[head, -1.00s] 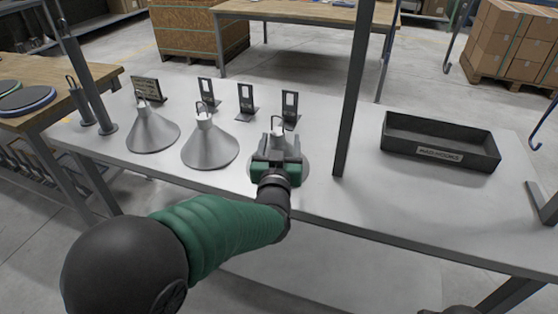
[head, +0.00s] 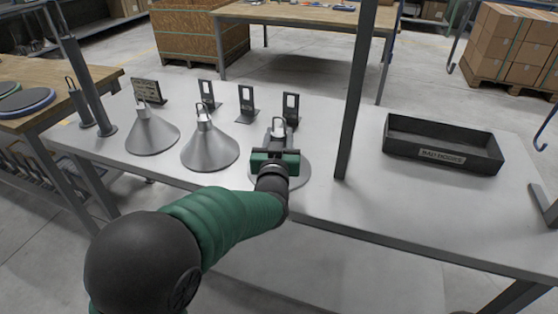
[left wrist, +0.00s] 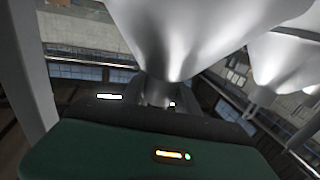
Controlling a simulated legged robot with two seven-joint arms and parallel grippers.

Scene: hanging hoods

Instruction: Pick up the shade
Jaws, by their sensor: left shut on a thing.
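Three grey cone-shaped shades with hooks on top are on the grey table. The left shade (head: 152,134) and the middle shade (head: 210,151) stand upright. My left gripper (head: 276,148) is shut on the neck of the right shade (head: 300,174) and hides much of its cone. In the left wrist view, the held shade (left wrist: 190,35) shows upside down, its neck between the fingers (left wrist: 157,98). I cannot tell whether its rim touches the table. My right gripper is not in view.
Several black slotted stands (head: 247,103) and a sign (head: 146,90) are behind the shades. A dark post (head: 352,110) rises just right of the held shade. A black bin (head: 441,145) sits farther right, with bare table (head: 400,205) in front.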

